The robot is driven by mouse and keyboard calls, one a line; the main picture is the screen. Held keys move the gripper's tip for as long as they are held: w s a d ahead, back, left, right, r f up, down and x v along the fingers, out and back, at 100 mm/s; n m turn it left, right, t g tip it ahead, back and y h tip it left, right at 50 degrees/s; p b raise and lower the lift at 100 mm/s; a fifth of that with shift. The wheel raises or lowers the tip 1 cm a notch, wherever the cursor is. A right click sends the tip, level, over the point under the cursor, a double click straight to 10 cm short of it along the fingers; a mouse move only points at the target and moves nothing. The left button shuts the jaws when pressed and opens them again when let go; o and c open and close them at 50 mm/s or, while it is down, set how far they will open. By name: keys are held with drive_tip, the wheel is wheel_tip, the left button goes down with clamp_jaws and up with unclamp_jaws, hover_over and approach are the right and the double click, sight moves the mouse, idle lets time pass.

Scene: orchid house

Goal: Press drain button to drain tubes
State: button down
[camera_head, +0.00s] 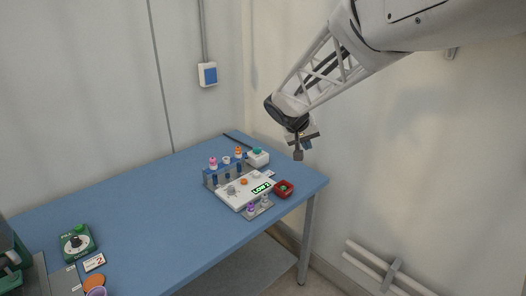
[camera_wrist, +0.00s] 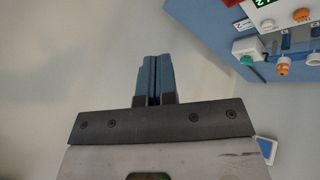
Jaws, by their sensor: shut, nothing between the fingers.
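My gripper (camera_head: 298,155) is shut and empty. It hangs in the air beyond the right back part of the table, apart from everything. Its closed fingers also show in the wrist view (camera_wrist: 155,65), over bare wall or floor. A white box with a teal button (camera_head: 257,151) stands at the table's back right; the teal button also shows in the wrist view (camera_wrist: 246,60). A white panel (camera_head: 232,197) carries an orange button and a lit green display (camera_head: 261,188). A red box with a green button (camera_head: 284,188) sits right of it. No drain label is readable. Capped tubes (camera_head: 213,163) stand in a rack behind the panel.
The blue table (camera_head: 160,205) is clear in its middle. A small grey holder with purple-topped tubes (camera_head: 251,207) stands in front of the panel. A green box with a black dial (camera_head: 77,243) and a card (camera_head: 94,262) lie at the left. Walls close off the back and right.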

drive_tip(key=w+a+f+t, duration=0.1)
drive_tip(key=w+a+f, duration=0.25)
drive_tip(key=w, duration=0.35)
drive_tip(key=w+a+f+t, duration=0.1)
drive_tip(key=w+a+f, duration=0.2)
drive_tip(key=w+a, duration=0.25)
drive_tip(key=n+t, duration=0.1)
drive_tip(key=n, duration=0.1)
hover_over(255, 173)
wheel_tip(255, 173, down, 8)
drive_tip(key=shift+f, duration=0.25)
drive_tip(key=shift+f, duration=4.2)
drive_tip(key=shift+f, duration=0.95)
drive_tip(key=shift+r, duration=0.9)
